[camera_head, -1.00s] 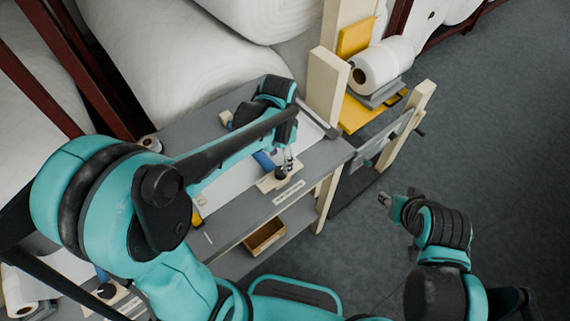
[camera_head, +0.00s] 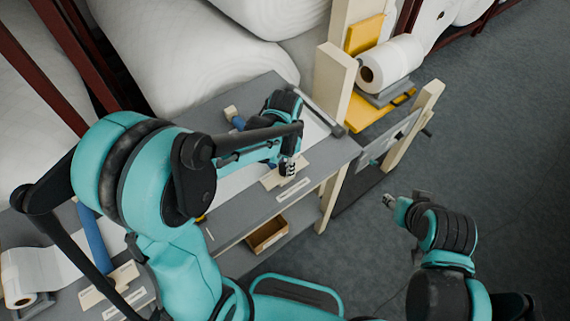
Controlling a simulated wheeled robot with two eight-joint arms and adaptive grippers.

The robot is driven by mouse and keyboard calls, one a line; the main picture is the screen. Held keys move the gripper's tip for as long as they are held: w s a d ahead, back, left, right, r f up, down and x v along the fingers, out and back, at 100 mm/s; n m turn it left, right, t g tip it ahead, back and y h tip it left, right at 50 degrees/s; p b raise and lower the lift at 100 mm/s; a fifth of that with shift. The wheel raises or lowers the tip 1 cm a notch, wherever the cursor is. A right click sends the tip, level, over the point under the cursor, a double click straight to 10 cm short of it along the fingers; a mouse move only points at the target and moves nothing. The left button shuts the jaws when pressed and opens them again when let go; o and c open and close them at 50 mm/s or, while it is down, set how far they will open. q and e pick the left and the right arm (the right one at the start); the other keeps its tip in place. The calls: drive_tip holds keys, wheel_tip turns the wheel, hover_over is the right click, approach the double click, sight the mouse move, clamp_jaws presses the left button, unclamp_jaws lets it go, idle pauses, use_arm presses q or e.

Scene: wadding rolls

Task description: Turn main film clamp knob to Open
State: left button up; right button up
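A beige plate (camera_head: 270,181) lies near the front edge of the grey bench, with a white label strip (camera_head: 292,190) in front of it. My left gripper (camera_head: 287,169) is directly over this plate, pointing down at the spot of its dark knob. The gripper hides the knob, so its setting cannot be read, nor can I tell whether the fingers touch it. A second dark knob (camera_head: 107,284) on another beige plate shows at the lower left; the label texts are too small to read. My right gripper (camera_head: 389,200) is over the floor, away from the bench, its opening unclear.
The grey bench (camera_head: 240,209) carries a white sheet and a blue bar. A wooden bin (camera_head: 267,235) sits on the shelf below. White wadding rolls (camera_head: 200,60) lie behind. A beige post (camera_head: 333,82) and a small white roll (camera_head: 390,63) stand at right. The floor at right is clear.

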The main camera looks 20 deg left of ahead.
use_arm(q)
drive_tip(key=shift+n, duration=0.3)
drive_tip(key=n, duration=0.6)
drive_tip(key=shift+n, duration=0.3)
drive_tip(key=n, duration=0.7)
drive_tip(key=shift+b, duration=0.4)
drive_tip(key=n, duration=0.3)
drive_tip(key=shift+n, duration=0.4)
drive_tip(key=n, duration=0.3)
drive_tip(key=shift+n, duration=0.3)
drive_tip(key=n, duration=0.6)
drive_tip(key=shift+n, duration=0.3)
drive_tip(key=o, duration=1.2)
drive_tip(key=shift+c, duration=0.2)
